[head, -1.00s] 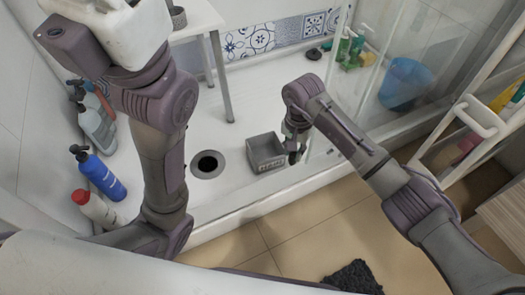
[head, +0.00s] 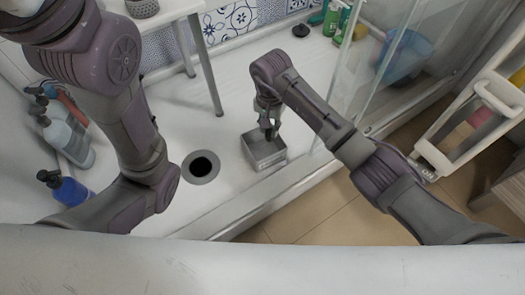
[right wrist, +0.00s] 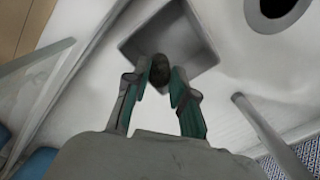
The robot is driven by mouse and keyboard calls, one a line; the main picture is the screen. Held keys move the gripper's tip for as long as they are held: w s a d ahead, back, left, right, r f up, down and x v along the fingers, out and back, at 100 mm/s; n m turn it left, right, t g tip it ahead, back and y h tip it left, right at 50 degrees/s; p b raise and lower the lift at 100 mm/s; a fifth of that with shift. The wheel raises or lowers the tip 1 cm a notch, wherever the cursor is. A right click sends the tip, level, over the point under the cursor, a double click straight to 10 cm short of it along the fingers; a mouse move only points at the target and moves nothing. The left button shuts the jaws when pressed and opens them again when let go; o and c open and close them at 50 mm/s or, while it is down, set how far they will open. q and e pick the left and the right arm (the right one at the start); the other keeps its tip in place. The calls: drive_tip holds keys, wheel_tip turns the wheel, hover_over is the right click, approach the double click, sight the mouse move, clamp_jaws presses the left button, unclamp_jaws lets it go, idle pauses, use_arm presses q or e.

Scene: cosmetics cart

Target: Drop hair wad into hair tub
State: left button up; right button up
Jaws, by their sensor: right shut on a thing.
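The hair tub (head: 268,161) is a small grey open box on the white shower floor, right of the drain hole. In the right wrist view, its grey inside (right wrist: 150,38) shows past my fingertips. My right gripper (head: 269,132) is over the tub's opening. In the right wrist view, its two green-padded fingers (right wrist: 160,82) are shut on a small dark hair wad (right wrist: 159,70). The wad appears against the tub's inside; its height above the bottom is hard to tell. My left arm shows at left, but its gripper is out of the picture.
A round dark drain (head: 201,167) lies left of the tub. Several bottles (head: 66,140) stand along the left wall. A glass panel (head: 350,70) and a white cart (head: 480,125) are at right.

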drive_tip(key=shift+f+b, duration=0.5)
drive_tip(key=shift+f, duration=0.45)
drive_tip(key=shift+d+f, duration=0.1)
drive_tip(key=shift+w, duration=0.15)
drive_tip(key=o, duration=0.8)
drive_tip(key=shift+r, duration=0.55)
wheel_tip(320, 180, up, 11)
drive_tip(key=shift+f, duration=0.1)
